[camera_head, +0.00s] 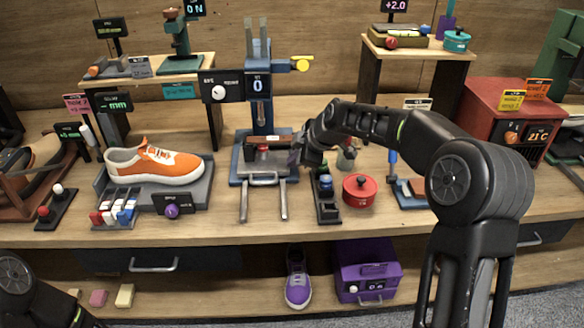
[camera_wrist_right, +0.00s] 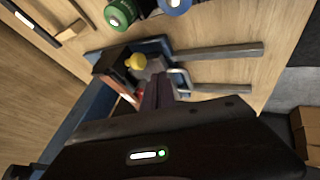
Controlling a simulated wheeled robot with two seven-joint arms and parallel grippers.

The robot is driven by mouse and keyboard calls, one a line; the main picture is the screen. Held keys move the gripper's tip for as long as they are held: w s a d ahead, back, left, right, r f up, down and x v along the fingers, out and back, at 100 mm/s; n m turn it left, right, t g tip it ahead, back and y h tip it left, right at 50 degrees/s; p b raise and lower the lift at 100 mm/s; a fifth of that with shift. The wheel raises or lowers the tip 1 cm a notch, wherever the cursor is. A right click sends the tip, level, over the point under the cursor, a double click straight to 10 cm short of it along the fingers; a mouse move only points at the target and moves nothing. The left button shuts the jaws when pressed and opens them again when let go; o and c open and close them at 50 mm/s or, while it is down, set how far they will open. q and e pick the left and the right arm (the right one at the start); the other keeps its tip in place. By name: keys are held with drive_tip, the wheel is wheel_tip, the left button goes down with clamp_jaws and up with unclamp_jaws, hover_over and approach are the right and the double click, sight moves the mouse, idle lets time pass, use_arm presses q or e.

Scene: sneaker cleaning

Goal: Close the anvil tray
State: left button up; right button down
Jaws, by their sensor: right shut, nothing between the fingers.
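The blue press (camera_head: 262,115) stands mid-table with a small "0" display. Its anvil tray (camera_head: 262,180) is a dark tray with a metal front handle, which sits at the press base, at the back end of two bare metal rails (camera_head: 243,205) that reach toward the table's front. In the right wrist view the tray handle (camera_wrist_right: 181,80) is close beside my fingers, and the rails (camera_wrist_right: 220,50) extend to the right. My right gripper (camera_head: 297,152) is shut and empty at the right side of the press; its fingers (camera_wrist_right: 153,88) point at the tray area. Contact is unclear. My left gripper is out of view.
An orange sneaker (camera_head: 152,162) sits on a grey stand to the left. A black rack with coloured knobs (camera_head: 326,195) and a red pot (camera_head: 359,190) stand just right of the press. The table front before the rails is clear.

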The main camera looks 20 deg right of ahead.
drive_tip(key=v, duration=0.6)
drive_tip(key=shift+r+b, duration=0.15)
drive_tip(key=shift+b, duration=0.25)
